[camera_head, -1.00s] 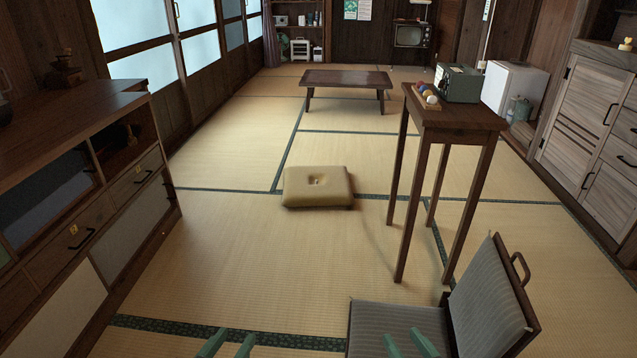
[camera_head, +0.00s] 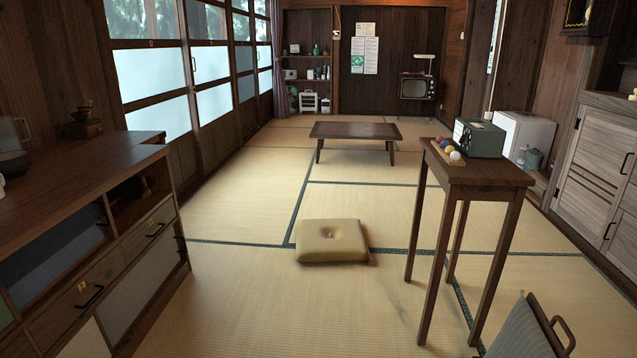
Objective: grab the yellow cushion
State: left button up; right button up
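The yellow cushion (camera_head: 332,241) lies flat on the tatami floor near the middle of the head view. It is square with rounded corners and a dimple in its centre. Nothing rests on it, and bare floor surrounds it. Neither of my grippers shows in the view now.
A tall narrow wooden table (camera_head: 478,176) with a grey-green box (camera_head: 479,138) stands right of the cushion. A legless chair (camera_head: 522,333) is at the bottom right. A wooden cabinet (camera_head: 75,185) lines the left. A low table (camera_head: 355,131) stands behind. Floor before the cushion is clear.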

aim_at(318, 240)
jog(key=i+j, duration=1.1)
jog(key=i, duration=0.2)
jog(key=l+z, duration=0.05)
